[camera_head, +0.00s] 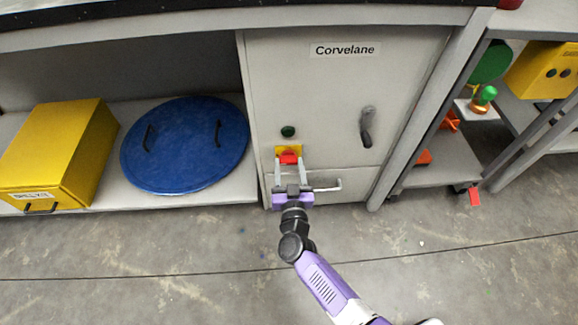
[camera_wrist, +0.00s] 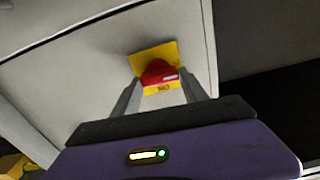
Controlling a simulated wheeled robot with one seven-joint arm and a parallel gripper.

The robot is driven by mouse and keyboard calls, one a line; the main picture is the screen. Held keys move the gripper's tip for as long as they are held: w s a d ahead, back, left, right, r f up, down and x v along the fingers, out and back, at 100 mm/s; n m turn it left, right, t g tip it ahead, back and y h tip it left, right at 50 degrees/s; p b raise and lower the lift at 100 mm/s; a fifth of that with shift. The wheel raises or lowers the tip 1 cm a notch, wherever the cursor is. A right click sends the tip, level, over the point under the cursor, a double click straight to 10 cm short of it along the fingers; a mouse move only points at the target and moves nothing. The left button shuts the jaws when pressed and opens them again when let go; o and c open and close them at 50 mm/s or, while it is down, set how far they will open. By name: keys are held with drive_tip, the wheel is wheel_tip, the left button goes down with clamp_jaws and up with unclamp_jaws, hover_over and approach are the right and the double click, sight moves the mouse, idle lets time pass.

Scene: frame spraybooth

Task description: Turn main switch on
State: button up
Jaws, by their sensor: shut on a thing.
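The main switch is a red rotary knob (camera_head: 289,158) on a yellow plate (camera_head: 283,150), low on the front of the grey cabinet (camera_head: 340,85). In the wrist view the red knob (camera_wrist: 159,73) sits between my fingers, on the tilted yellow plate (camera_wrist: 168,54). My gripper (camera_head: 290,165) reaches up to the knob from below and is shut on it. In the wrist view my gripper's fingers (camera_wrist: 160,88) stand on either side of the knob. A small white mark shows on the knob, but I cannot read its position label.
A dark green round button or lamp (camera_head: 288,132) is just above the plate. A black handle (camera_head: 367,126) is on the cabinet door, and a drawer handle (camera_head: 327,187) is right of my gripper. A blue round lid (camera_head: 185,145) and yellow box (camera_head: 58,155) lie left. Floor in front is open.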

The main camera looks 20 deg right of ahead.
drive_tip(key=m, duration=0.3)
drive_tip(key=shift+d+m, duration=0.1)
drive_tip(key=shift+m, duration=0.3)
drive_tip(key=m, duration=0.4)
drive_tip(key=shift+s+d+m, duration=0.1)
drive_tip(key=shift+m, duration=0.2)
drive_tip(key=m, duration=0.4)
drive_tip(key=shift+f+m+b, duration=0.15)
drive_tip(key=shift+m+b, duration=0.15)
drive_tip(key=shift+b, duration=0.1)
drive_tip(key=shift+d+m+b, duration=0.1)
drive_tip(key=shift+m+b, duration=0.5)
drive_tip(key=shift+m, duration=1.5)
drive_tip(key=o, duration=1.4)
drive_tip(key=shift+s, duration=0.1)
drive_tip(key=shift+p+v, duration=1.35)
drive_tip(key=shift+v, duration=2.5)
